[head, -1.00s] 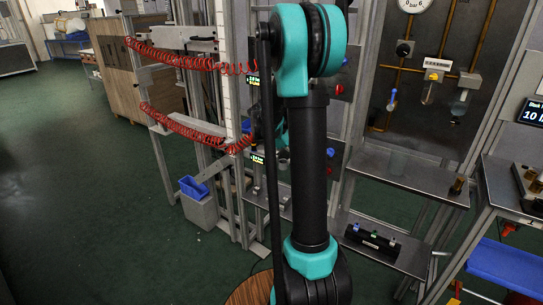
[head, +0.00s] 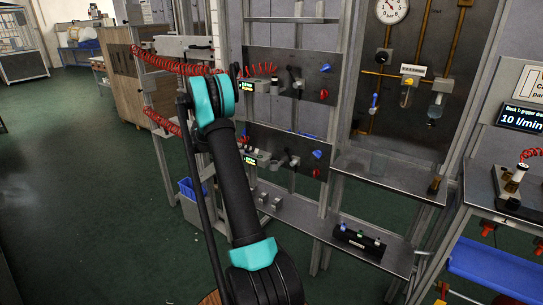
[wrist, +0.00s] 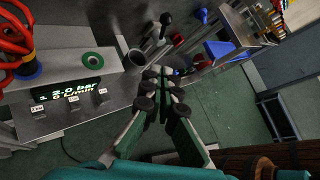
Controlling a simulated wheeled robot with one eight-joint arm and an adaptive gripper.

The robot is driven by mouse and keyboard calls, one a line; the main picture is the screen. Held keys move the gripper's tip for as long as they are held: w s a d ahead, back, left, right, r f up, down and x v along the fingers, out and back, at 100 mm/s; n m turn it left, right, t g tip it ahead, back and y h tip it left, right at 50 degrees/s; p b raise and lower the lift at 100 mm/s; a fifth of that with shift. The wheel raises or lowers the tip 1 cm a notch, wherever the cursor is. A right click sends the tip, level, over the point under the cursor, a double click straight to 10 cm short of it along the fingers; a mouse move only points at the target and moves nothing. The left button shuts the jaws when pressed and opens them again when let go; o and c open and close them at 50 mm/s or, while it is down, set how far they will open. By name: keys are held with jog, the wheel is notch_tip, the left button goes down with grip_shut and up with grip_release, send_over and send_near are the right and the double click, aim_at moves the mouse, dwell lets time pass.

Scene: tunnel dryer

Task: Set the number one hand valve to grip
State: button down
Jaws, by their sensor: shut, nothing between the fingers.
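Two dark valve panels stand on the frame in the head view, an upper panel (head: 284,62) and a lower panel (head: 283,137). Each carries a green-lit display, a black-knobbed lever, and blue and red knobs. In the wrist view, a display (wrist: 68,90) reads 1, 2.0 bar, 0 L/min, with three small labelled tabs (wrist: 73,103) below. A black-knobbed lever (wrist: 165,20) stands beyond it, near a blue knob (wrist: 203,15). My gripper (wrist: 161,80) is shut and empty, right of the display, seemingly apart from the lever. The lever's position label is not readable.
Red coiled hoses (wrist: 18,40) lie left of the display. A pressure gauge (head: 391,9) and brown pipes are on the right board. A low shelf (head: 363,232) holds a black block. A blue bin (head: 190,188) stands left. Green floor is open at left.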

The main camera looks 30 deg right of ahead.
jog(key=shift+a, duration=0.1)
jog(key=d+r+x, duration=0.1)
jog(key=r+x, duration=0.1)
jog(key=x, duration=1.1)
jog(key=shift+w+d+r, duration=0.15)
jog(key=shift+w+d, duration=0.15)
jog(key=shift+w, duration=0.1)
jog(key=shift+r, duration=0.1)
jog(key=shift+s, duration=0.15)
